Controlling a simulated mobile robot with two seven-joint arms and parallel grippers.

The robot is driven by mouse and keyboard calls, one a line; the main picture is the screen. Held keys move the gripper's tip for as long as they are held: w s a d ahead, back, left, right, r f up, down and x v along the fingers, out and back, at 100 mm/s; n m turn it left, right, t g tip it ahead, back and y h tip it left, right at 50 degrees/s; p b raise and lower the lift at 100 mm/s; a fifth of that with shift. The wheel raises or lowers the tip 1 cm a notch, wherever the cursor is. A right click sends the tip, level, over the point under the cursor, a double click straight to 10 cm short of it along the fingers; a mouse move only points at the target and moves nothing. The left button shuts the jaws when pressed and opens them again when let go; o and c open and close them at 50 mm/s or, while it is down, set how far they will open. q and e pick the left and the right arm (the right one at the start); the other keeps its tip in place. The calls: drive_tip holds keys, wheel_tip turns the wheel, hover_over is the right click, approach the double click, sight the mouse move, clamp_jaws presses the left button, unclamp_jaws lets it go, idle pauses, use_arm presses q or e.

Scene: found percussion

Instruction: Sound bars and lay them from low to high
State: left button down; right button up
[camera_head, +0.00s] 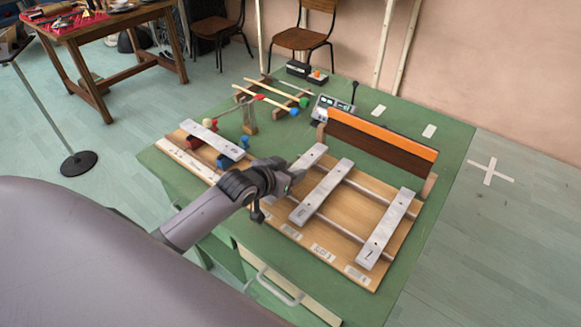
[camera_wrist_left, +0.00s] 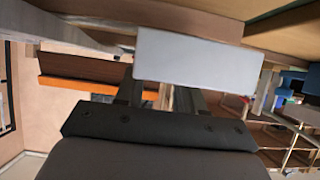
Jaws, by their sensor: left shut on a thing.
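Several grey metal bars lie on a wooden board (camera_head: 345,240) with two rails. In the head view, the rightmost bar (camera_head: 387,228) has a dark mark, another bar (camera_head: 322,190) lies left of it, and a further bar (camera_head: 213,140) lies at the left end. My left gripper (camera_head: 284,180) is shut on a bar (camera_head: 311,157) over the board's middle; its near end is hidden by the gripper. In the left wrist view the held bar (camera_wrist_left: 198,58) shows as a plain pale plate between the fingers. I cannot tell whether it touches the rails. My right gripper is not in view.
An orange-topped brown panel (camera_head: 380,140) stands behind the board. A device with dials (camera_head: 332,108) and mallets (camera_head: 270,98) lie farther back on the green table (camera_head: 440,150). Small pale labels (camera_head: 322,252) line the board's front edge. A wooden workbench (camera_head: 100,25) stands far left.

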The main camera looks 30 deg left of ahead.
use_arm(q)
drive_tip(key=shift+f, duration=0.45)
idle(0.4)
drive_tip(key=c, duration=0.6)
unclamp_jaws()
drive_tip(key=shift+v, duration=3.55)
